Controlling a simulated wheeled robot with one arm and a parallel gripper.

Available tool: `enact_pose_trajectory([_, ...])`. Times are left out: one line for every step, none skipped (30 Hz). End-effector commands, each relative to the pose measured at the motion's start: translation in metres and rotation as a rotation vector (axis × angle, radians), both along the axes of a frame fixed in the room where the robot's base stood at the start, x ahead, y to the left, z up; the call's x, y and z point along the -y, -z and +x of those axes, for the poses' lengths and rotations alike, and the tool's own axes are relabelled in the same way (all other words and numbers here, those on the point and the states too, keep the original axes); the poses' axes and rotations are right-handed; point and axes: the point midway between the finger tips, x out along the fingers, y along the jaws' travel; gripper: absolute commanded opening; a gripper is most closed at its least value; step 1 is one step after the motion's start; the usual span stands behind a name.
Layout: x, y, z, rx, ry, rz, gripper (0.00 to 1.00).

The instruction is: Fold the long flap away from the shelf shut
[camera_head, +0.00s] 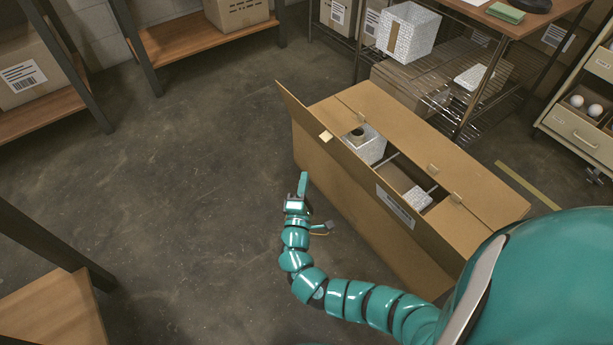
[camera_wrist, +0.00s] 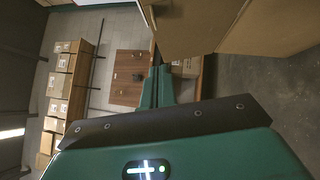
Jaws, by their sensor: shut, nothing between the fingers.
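A large open cardboard box (camera_head: 355,215) stands on the floor. Its long flap on the left (camera_head: 310,115), away from the wire shelf, stands raised and leans outward. The long flap on the shelf side (camera_head: 430,150) lies nearly flat over the right part of the opening. Between them show a white patterned carton (camera_head: 368,148) and a smaller patterned piece (camera_head: 418,198). My gripper (camera_head: 303,183) is shut and empty, pointing up just left of the box's side, outside the raised flap. In the wrist view its closed fingers (camera_wrist: 157,85) are below cardboard (camera_wrist: 195,25); contact cannot be told.
The wire shelf (camera_head: 455,85) stands behind the box at the right, with cartons on it. A drawer cabinet (camera_head: 580,130) is at far right. Wooden shelves (camera_head: 190,38) line the back left, another (camera_head: 50,310) is lower left. The floor (camera_head: 180,180) left of my gripper is clear.

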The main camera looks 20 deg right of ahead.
Motion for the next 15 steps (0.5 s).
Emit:
enact_pose_trajectory([0.005,-0.001,0.009,0.001,0.004,0.002,0.0])
enact_pose_trajectory([0.007,-0.002,0.014,0.001,0.004,0.003,0.0])
enact_pose_trajectory([0.01,-0.004,0.021,0.003,0.005,0.002,0.0])
enact_pose_trajectory([0.013,-0.006,0.027,0.004,0.006,0.002,0.0])
enact_pose_trajectory([0.015,-0.006,0.032,0.003,0.003,0.002,0.0])
enact_pose_trajectory([0.017,-0.007,0.039,0.001,0.002,0.002,0.0])
enact_pose_trajectory([0.02,-0.008,0.044,0.0,0.003,0.002,0.0])
enact_pose_trajectory([0.023,-0.01,0.049,0.001,0.004,0.002,0.0])
enact_pose_trajectory([0.026,-0.011,0.057,0.001,0.004,0.001,0.0])
enact_pose_trajectory([0.028,-0.012,0.062,0.001,0.004,0.001,0.0])
enact_pose_trajectory([0.03,-0.013,0.067,0.001,0.003,0.001,0.0])
enact_pose_trajectory([0.033,-0.015,0.073,0.0,0.003,0.002,0.0])
enact_pose_trajectory([0.039,-0.016,0.073,0.0,0.003,0.001,0.0])
enact_pose_trajectory([0.044,-0.017,0.074,0.0,0.003,0.0,0.0])
enact_pose_trajectory([0.049,-0.019,0.076,-0.001,0.002,0.001,0.0])
